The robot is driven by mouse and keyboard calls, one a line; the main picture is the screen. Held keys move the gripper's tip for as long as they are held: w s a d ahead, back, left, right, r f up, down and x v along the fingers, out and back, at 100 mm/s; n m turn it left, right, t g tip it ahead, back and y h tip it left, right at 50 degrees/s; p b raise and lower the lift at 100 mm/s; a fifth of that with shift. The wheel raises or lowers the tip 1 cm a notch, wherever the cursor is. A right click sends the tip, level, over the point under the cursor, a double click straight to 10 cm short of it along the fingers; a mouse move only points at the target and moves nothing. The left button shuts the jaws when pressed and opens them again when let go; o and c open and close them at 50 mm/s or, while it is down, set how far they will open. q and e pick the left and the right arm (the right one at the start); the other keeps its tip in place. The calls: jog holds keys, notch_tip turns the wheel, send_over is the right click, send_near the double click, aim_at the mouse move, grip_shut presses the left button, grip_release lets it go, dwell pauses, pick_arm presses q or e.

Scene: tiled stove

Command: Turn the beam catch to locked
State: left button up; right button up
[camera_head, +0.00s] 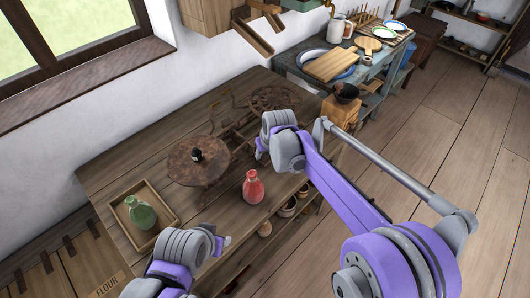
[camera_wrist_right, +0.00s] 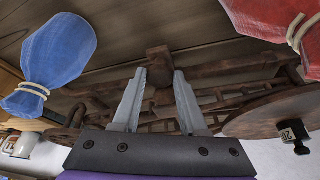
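A rusty balance scale stands on the wooden table, with a left pan (camera_head: 190,168) and a right pan (camera_head: 275,98). Its beam linkage shows in the right wrist view (camera_wrist_right: 240,68), which appears upside down. A small brown block (camera_wrist_right: 159,59) on a stem, possibly the beam catch, lies just past the fingertips of my right gripper (camera_wrist_right: 160,75). Its fingers are apart and look empty; whether they flank the stem I cannot tell. In the head view, my right wrist hides that part of the scale. My left gripper (camera_head: 222,244) is over the table's front, its fingers unclear.
A dark weight (camera_head: 196,156) is on the left pan. A red sack (camera_head: 253,188) stands in front of the scale, and a blue sack (camera_wrist_right: 60,50) shows in the wrist view. A green sack (camera_head: 140,214) sits in a wooden tray (camera_head: 120,232). A grinder (camera_head: 342,108) stands at right.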

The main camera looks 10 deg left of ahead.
grip_shut()
jog(key=shift+n, duration=0.4)
pick_arm(q)
jog(key=shift+f, duration=0.15)
pick_arm(e)
jog(key=n, duration=0.2)
jog(key=n+g+y, duration=0.1)
jog(key=shift+w+d+n, duration=0.15)
jog(key=shift+w+n, duration=0.05)
jog(key=shift+n, duration=0.2)
jog(key=n, duration=0.1)
jog(key=n+g, duration=0.1)
jog(key=n, duration=0.1)
jog(key=shift+w+d+n+g+y, duration=0.1)
jog(key=shift+w+n+g+y, duration=0.05)
jog(key=shift+n+g+y, duration=0.2)
pick_arm(q)
jog(key=shift+w+r+p, duration=0.1)
jog(key=shift+r+p, duration=0.2)
jog(key=shift+r, duration=0.2)
pick_arm(e)
jog(key=shift+w+n+g, duration=0.15)
jog(key=shift+n+g, duration=0.5)
jog(key=shift+n, duration=1.1)
